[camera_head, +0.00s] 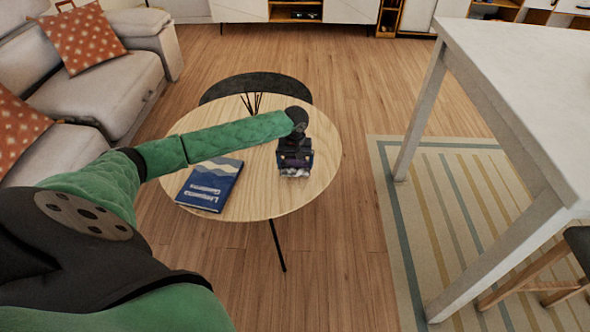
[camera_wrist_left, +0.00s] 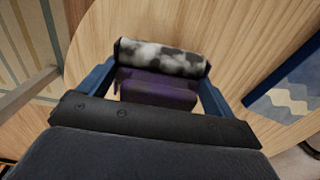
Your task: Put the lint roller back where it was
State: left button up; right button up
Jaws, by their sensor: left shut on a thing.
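The lint roller (camera_head: 295,172) has a mottled white and dark roll and a purple part. My left gripper (camera_head: 295,158) is over the right part of the round wooden table (camera_head: 247,206), shut on the lint roller. In the left wrist view the roller (camera_wrist_left: 162,58) lies crosswise, with its purple part between the blue fingers. I cannot tell whether it touches the tabletop or is just above it. My right gripper is not in view.
A blue book (camera_head: 210,184) lies on the table left of the gripper. A low dark table (camera_head: 256,86) stands behind. A grey sofa (camera_head: 110,85) is at left, a tall white table (camera_head: 520,75) at right. The tabletop's front is clear.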

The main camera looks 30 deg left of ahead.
aim_at(295, 165)
pick_arm(q)
notch_tip(295, 165, down, 3)
jog(key=shift+r, duration=0.2)
jog(key=shift+f, duration=0.25)
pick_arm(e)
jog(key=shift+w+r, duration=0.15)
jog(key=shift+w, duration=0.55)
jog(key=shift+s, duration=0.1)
